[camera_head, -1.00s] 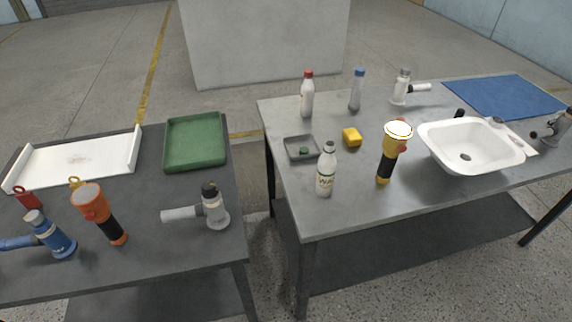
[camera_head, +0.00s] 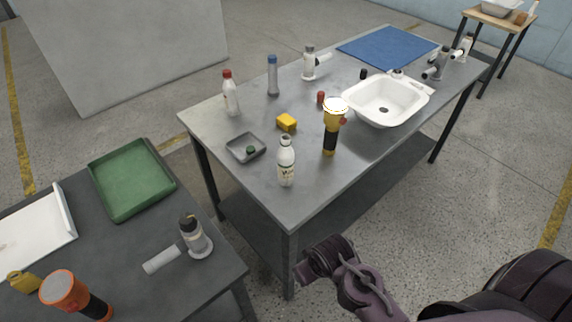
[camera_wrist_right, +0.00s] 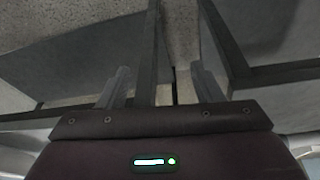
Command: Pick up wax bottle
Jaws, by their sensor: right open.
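The wax bottle looks to be the white bottle (camera_head: 286,168) with dark lettering and a grey cap. It stands upright near the front edge of the right-hand grey table. My right arm comes in from the lower right of the head view, below and in front of that table, apart from the bottle. In the right wrist view my right gripper (camera_wrist_right: 160,74) is open, with nothing between its fingers. The bottle does not show in that view. My left gripper is not in view.
On the right table (camera_head: 235,195) a grey tray (camera_head: 233,151), yellow block (camera_head: 286,122) and flashlight (camera_head: 331,138) stand near the bottle. A white basin (camera_head: 420,108) and a red-capped bottle (camera_head: 231,98) are farther off. A gap separates the left table (camera_head: 120,255).

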